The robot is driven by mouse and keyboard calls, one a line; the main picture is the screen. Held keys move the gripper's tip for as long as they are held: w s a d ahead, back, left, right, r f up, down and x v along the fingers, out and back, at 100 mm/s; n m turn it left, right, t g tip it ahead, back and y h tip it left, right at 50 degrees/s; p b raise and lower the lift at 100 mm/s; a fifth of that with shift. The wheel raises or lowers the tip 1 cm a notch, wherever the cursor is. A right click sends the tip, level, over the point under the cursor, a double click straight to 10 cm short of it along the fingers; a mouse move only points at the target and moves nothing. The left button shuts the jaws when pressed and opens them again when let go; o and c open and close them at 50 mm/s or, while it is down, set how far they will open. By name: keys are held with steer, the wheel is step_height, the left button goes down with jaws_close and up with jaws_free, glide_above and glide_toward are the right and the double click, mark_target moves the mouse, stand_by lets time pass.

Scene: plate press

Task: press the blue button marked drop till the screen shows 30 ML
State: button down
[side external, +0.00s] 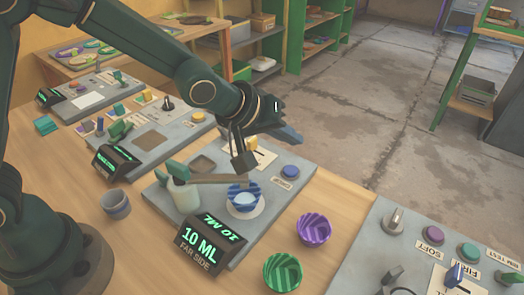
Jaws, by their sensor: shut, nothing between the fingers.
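The blue button (290,170) sits at the far right of a grey panel, with a small white label (283,184) beside it whose text is too small to read surely. The screen (200,244) at the panel's front shows 10 ML, with FAR SIDE below it. A blue striped bowl (244,196) stands on a pale round disc under a flat bar reaching from a pale bottle (186,197). My gripper (292,136) is shut and empty. In the picture it is above the blue button, apart from it; its height is hard to judge.
A purple bowl (313,229) and a green bowl (282,272) stand on the wood to the right of the screen. A grey cup (116,204) stands to the left. Another panel (365,262) with knobs and buttons fills the lower right. More panels lie behind at left.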

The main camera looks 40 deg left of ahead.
mark_target(287, 172)
stand_by(0.3)
step_height(287, 172, up, 4)
steer(key=shift+f, duration=0.1)
stand_by(0.4)
steer(key=shift+f, duration=4.45)
steer(key=shift+f, duration=0.1)
steer(key=shift+f, duration=0.3)
